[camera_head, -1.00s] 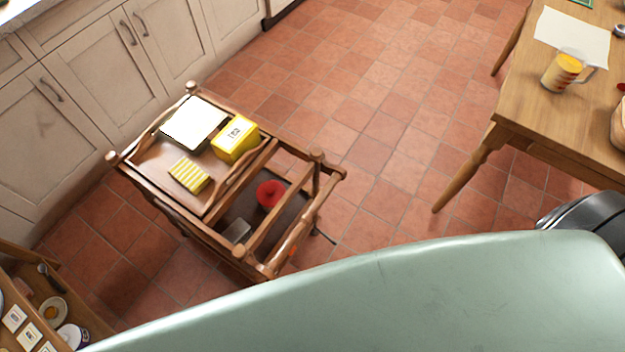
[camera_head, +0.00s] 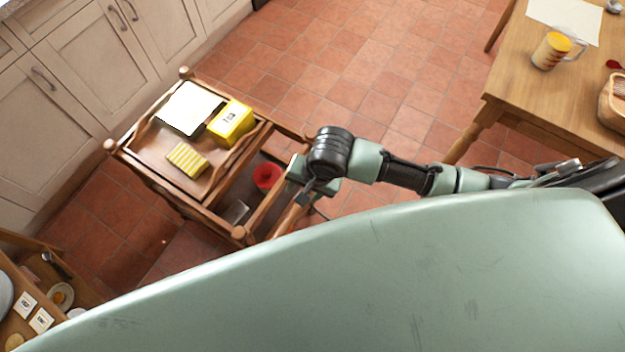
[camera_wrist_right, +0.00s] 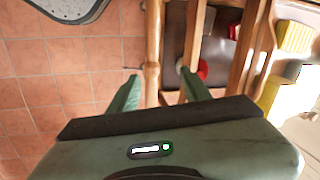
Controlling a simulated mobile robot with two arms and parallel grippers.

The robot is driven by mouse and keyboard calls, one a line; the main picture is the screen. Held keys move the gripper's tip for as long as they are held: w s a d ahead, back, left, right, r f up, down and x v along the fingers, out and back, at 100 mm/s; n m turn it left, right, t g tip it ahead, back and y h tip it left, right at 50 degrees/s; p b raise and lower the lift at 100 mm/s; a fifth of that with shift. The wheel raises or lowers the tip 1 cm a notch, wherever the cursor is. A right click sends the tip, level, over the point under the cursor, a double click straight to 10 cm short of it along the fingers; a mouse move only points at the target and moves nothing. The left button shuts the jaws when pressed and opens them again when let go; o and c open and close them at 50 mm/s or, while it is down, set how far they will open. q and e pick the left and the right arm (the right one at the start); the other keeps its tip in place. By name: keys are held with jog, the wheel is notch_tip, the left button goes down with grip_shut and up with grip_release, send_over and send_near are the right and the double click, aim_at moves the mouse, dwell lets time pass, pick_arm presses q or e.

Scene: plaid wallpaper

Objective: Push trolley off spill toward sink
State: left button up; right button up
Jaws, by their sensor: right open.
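The wooden trolley (camera_head: 150,180) stands on the tiled floor beside the cabinets, left of centre in the head view. Its tray holds a white pad, a yellow box and a yellow striped packet. My right gripper (camera_head: 296,180) reaches its near right end. In the right wrist view my right gripper (camera_wrist_right: 160,76) is open, with a wooden bar of the trolley (camera_wrist_right: 152,75) between its fingers; I cannot tell whether they touch it. A spill is not clearly distinguishable, and no sink shows. My left gripper is not in view.
Cream cabinets (camera_head: 75,75) line the upper left. A wooden table (camera_head: 515,85) with a measuring jug (camera_head: 553,50) stands at the upper right. A shelf unit with dishes (camera_head: 30,285) is at the lower left. The floor (camera_head: 330,70) between cabinets and table is clear.

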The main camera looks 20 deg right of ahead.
jog(key=w+f+m, duration=0.1)
jog(key=f, duration=0.2)
jog(key=d+f, duration=0.1)
jog(key=f, duration=0.2)
jog(key=w+d+f+m, duration=0.1)
jog(key=f, duration=0.2)
jog(key=shift+w+m+h+b, duration=0.3)
jog(key=shift+w+b, duration=0.05)
jog(key=shift+b, duration=0.05)
grip_shut()
jog(key=shift+r, duration=0.1)
